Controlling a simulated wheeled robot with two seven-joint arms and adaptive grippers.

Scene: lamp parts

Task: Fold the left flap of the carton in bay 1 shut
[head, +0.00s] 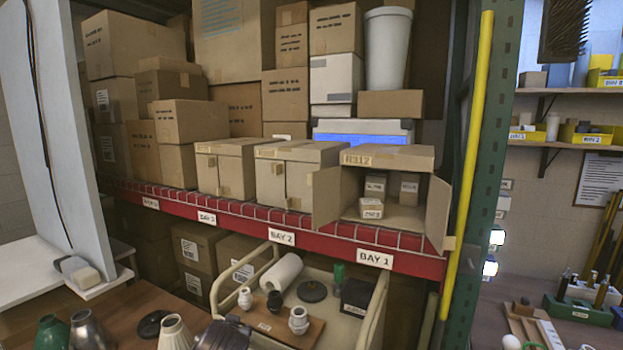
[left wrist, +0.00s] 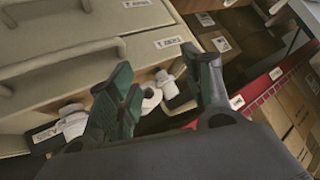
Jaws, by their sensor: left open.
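The carton (head: 400,159) in bay 1 stands on the red-edged shelf above the BAY 1 label (head: 374,259). Its front is open. Its left flap (head: 326,197) and right flap (head: 438,211) both stick outward. Three small boxes sit inside, one of them (head: 371,208) near the opening. My left gripper (left wrist: 162,88) shows in the left wrist view with its two dark green fingers spread apart. No carton flap is visible between them; white fittings (left wrist: 166,84) show behind them. My right gripper is in neither view.
Two closed cartons (head: 283,174) (head: 224,168) stand left of the open one. A yellow post (head: 472,150) rises close to its right flap. Below the shelf is a cart (head: 379,300) with a paper roll (head: 281,272) and fittings.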

